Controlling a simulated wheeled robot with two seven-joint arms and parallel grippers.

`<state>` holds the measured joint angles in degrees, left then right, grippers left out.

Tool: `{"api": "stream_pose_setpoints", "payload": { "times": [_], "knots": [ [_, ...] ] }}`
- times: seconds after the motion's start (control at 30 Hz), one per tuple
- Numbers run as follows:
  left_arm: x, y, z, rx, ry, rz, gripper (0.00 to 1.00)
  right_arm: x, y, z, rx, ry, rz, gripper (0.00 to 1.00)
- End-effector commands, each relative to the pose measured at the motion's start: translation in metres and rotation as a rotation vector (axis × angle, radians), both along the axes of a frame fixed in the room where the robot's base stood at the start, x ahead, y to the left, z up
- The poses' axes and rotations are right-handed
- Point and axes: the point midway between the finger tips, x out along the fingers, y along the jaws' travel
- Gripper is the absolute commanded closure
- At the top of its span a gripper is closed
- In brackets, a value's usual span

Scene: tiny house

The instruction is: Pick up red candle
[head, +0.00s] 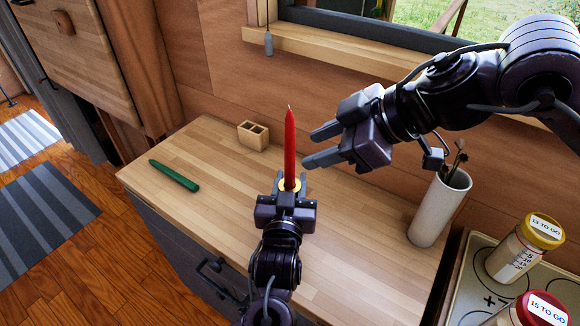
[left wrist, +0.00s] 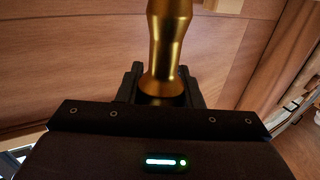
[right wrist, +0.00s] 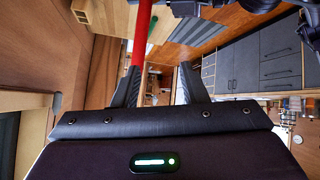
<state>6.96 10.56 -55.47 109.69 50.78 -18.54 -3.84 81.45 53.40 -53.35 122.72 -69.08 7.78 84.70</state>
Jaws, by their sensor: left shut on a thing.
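A tall red candle (head: 290,148) stands upright in a brass candlestick (head: 291,185). My left gripper (head: 288,190) is shut on the candlestick; the left wrist view shows the golden stem (left wrist: 165,45) between its fingers. My right gripper (head: 318,146) is open, its fingertips just right of the candle in the head view. In the right wrist view the candle (right wrist: 141,35) lies by the left finger; I cannot tell whether they touch. A green candle (head: 174,176) lies on the wooden counter (head: 225,215) to the left.
A small wooden box (head: 253,136) with compartments sits at the counter's back. A white vase (head: 438,208) with dried stems stands at right. Lidded jars (head: 522,247) stand on the stove (head: 462,270). A window sill (head: 330,46) runs above.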

Motion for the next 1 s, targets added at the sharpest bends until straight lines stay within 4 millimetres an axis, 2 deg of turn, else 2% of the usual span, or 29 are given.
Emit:
{"api": "stream_pose_setpoints", "payload": {
  "times": [0.03, 0.2, 0.43, 0.77, 1.0],
  "knots": [
    [0.000, 0.000, 0.000, 0.000, 0.000, -0.001, 0.97, -0.001, 0.011, 0.003, -0.040, -0.047, 0.102, 0.61],
    [0.000, 0.000, 0.000, 0.000, 0.000, -0.001, 0.97, -0.007, 0.039, 0.003, -0.184, -0.218, 0.479, 0.61],
    [0.000, 0.000, 0.000, 0.000, 0.000, 0.000, 0.97, -0.012, 0.062, 0.004, -0.349, -0.448, 0.970, 0.61],
    [0.000, 0.000, 0.000, 0.000, 0.000, 0.000, 0.97, -0.001, 0.068, 0.017, -0.536, -0.740, 1.617, 0.61],
    [0.000, 0.000, 0.000, 0.000, 0.000, 0.001, 0.97, 0.019, 0.056, 0.050, -0.649, -0.918, 2.021, 0.61]
  ]
}}
